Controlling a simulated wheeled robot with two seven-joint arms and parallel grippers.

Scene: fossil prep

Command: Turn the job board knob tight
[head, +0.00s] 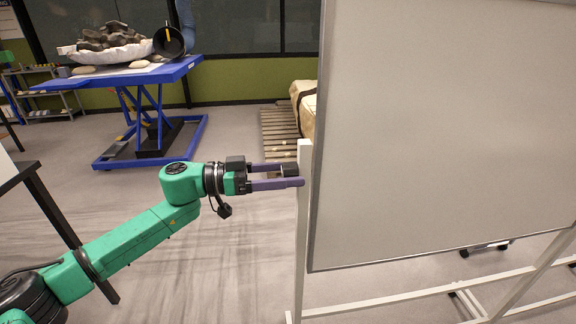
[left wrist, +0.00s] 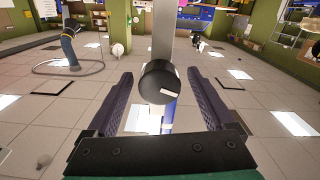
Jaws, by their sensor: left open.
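The job board (head: 445,125) is a large pale panel in a white frame, filling the right of the head view. The knob is a dark round piece at the frame's left post (head: 302,230); it shows in the head view (head: 290,170) between my fingertips. In the left wrist view the black knob (left wrist: 158,84), with a pale mark on its face, lies between the two purple fingers. My left gripper (head: 292,176) is open around the knob, with a visible gap on each side in the left wrist view. My right gripper is not in view.
A blue lift table (head: 180,72) with a rock-like specimen (head: 110,38) stands at the back left. A wooden pallet (head: 278,130) with a pale wrapped block is behind the board. A dark-edged table (head: 14,178) is at the left edge. Grey floor between is clear.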

